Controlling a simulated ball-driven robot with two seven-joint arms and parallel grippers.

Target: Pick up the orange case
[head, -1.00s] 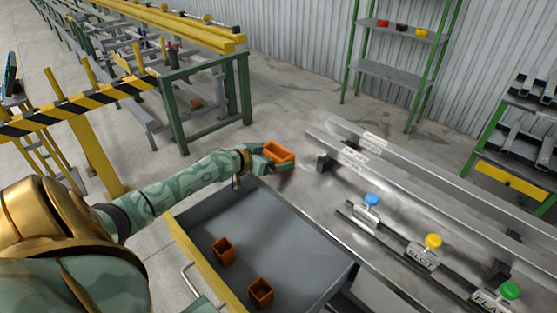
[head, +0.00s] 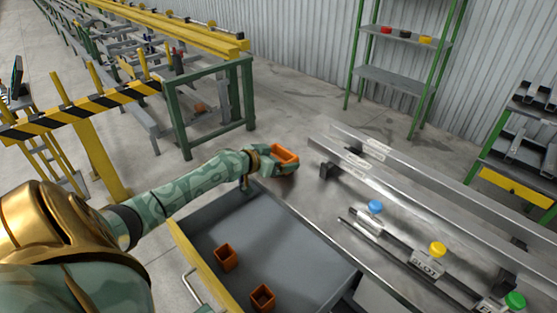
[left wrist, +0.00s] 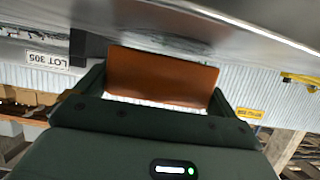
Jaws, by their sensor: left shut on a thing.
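The orange case (head: 286,154) is a small open-topped box at the far left end of the metal table, by the drawer's back corner. My left gripper (head: 272,160) is shut on it. In the left wrist view the case (left wrist: 162,77) shows as a flat orange-brown wall between the two dark fingers of the gripper (left wrist: 155,98). The gripper and arm hide part of the case in the head view. I cannot tell whether the case touches the table. My right gripper is not in view.
An open grey drawer (head: 275,230) holds two small orange-brown boxes (head: 225,257). Metal rails (head: 400,180) and blue, yellow and green knobs (head: 437,249) lie to the right. A striped barrier (head: 80,110) and a green-legged frame (head: 215,105) stand at the left.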

